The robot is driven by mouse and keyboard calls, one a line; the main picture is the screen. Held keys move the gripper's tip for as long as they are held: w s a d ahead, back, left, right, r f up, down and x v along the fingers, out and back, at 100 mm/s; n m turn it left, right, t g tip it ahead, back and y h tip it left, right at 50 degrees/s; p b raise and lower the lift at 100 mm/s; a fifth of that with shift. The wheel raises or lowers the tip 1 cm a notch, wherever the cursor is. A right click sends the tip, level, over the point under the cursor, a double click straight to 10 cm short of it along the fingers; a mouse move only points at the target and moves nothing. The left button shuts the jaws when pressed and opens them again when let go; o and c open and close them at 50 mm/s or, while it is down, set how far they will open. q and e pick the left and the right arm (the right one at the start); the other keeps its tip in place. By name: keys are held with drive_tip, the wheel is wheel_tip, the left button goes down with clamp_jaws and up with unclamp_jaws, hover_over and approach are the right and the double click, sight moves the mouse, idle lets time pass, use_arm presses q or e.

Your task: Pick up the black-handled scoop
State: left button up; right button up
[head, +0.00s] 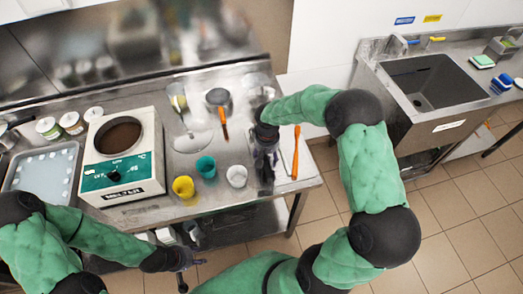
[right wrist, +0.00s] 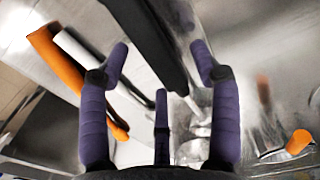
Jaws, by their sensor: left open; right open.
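The black-handled scoop shows in the right wrist view as a long black handle (right wrist: 150,38), running from the top edge down between my right gripper's (right wrist: 160,70) purple fingers. The fingers are open around the handle, with a gap on both sides. In the head view my right gripper (head: 265,168) hangs over the right end of the steel table and hides most of the scoop. My left gripper (head: 184,264) is open and empty, low in front of the table.
An orange spatula (head: 296,152) lies right of my right gripper. A white cup (head: 236,176), teal cup (head: 206,166) and yellow cup (head: 183,187) stand to its left. A sink (head: 430,82) is at the far right.

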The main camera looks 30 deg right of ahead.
drive_tip(key=shift+f, duration=0.75)
drive_tip(key=c, duration=1.2)
drive_tip(key=shift+r, duration=0.15)
drive_tip(key=shift+c, duration=0.3)
